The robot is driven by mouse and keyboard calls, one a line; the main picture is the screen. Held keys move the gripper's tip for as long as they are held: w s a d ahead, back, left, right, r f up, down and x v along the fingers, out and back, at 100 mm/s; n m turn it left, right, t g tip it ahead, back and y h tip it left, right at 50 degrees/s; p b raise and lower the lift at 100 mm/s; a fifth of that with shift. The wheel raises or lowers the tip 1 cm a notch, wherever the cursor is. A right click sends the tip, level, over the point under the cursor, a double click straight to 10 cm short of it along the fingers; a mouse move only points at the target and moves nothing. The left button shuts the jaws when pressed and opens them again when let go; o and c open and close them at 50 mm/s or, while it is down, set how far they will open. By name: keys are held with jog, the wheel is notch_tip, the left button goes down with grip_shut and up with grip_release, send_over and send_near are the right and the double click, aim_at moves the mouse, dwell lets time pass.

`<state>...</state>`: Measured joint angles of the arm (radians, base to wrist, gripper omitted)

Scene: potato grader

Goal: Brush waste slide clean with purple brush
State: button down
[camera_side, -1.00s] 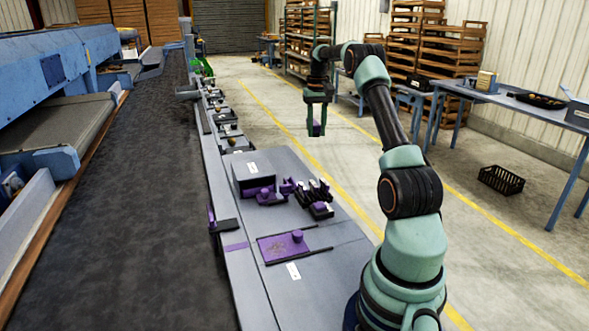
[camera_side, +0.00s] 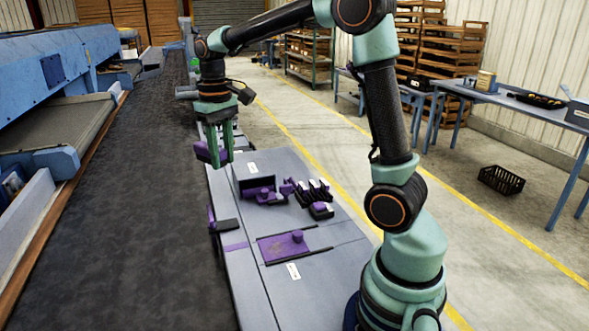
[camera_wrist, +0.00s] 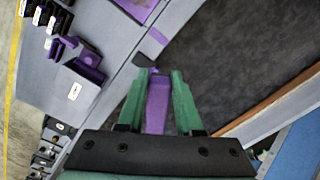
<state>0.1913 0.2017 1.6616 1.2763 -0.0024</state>
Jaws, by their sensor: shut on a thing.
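My gripper (camera_side: 220,161) hangs over the left edge of the grey bench, close to the dark belt. It is shut on the purple brush (camera_side: 201,152). In the wrist view the brush (camera_wrist: 158,105) shows between the green fingers; its bristles cannot be made out. A flat purple plate with a knob and brownish specks, which looks like the waste slide (camera_side: 272,252), lies on the bench nearer the camera, to the right of and apart from my gripper. Part of it (camera_wrist: 137,8) shows at the top of the wrist view.
A small black bracket (camera_side: 226,225) juts from the bench's left edge. The dark belt (camera_side: 130,220) runs along the left. Bench around the plate is mostly bare.

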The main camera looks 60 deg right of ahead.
aim_at(259, 240)
jog(key=s+a+n, duration=0.2)
jog(key=s+a, duration=0.1)
jog(key=a, duration=0.4)
jog(key=shift+s+d+f+m, duration=1.1)
jog(key=shift+f+m, duration=2.3)
jog(key=shift+m, duration=1.15)
jog(key=shift+s+d+f+m, duration=1.1)
jog(key=shift+f+m, duration=2.3)
jog(key=shift+m, duration=1.1)
jog(key=shift+s+d+f+m, duration=0.9)
jog(key=shift+s+f+m, duration=0.35)
jog(key=shift+f+m, duration=2.75)
jog(key=shift+f+m, duration=0.35)
jog(key=shift+m, duration=0.2)
jog(key=shift+w+d+r, duration=0.1)
jog(key=shift+w+d, duration=2.4)
jog(key=shift+d, duration=0.05)
jog(key=shift+w, duration=0.1)
